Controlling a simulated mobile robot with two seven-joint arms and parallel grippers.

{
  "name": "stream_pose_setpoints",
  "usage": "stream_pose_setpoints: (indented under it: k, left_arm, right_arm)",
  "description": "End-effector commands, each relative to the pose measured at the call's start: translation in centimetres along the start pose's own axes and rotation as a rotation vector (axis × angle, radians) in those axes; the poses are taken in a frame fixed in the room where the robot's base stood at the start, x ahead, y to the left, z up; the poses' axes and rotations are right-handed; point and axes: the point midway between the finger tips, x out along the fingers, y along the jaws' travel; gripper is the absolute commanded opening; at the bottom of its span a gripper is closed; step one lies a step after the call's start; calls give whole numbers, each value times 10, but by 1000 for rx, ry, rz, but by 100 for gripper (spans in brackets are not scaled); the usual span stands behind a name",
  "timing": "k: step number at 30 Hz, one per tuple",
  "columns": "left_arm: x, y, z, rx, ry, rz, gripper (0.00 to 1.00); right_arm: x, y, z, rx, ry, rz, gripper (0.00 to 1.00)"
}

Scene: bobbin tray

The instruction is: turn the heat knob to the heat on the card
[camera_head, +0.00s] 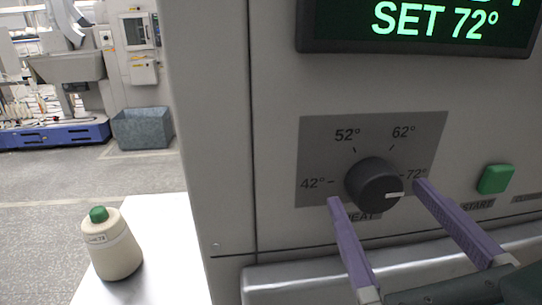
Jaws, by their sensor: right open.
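The dark round heat knob (368,181) sits on a grey dial plate (315,140) marked 42°, 52°, 62° and 72°. Its white pointer mark faces right, close to the 72° label. The display (435,22) above reads "SET 72°" in green; its upper line is cut off. My right gripper (378,192) is open, its two purple fingertips to the left and right of the knob with visible gaps. The fingers partly cover the "HEAT" label and the plate's lower edge. I see no card that I can make out. My left gripper is out of view.
A green start button (495,179) is right of the dial, near the right finger. A metal rail (275,281) runs below. A cream cone bobbin (113,252) with a green top stands on a white table (165,240) at left. A blue-grey bin (142,128) stands behind.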

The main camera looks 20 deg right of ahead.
Motion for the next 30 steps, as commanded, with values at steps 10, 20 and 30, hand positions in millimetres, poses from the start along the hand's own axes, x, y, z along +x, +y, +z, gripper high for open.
stream_pose_setpoints:
  k: [10, 20, 30]
  left_arm:
    - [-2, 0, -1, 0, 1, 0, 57]
    - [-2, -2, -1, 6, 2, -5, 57]
    - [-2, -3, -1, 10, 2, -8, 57]
  right_arm:
    - [8, 0, -1, 0, 0, 0, 92]
    - [7, 0, 0, -1, 0, 0, 57]
    - [7, 0, 0, -1, 0, 0, 19]
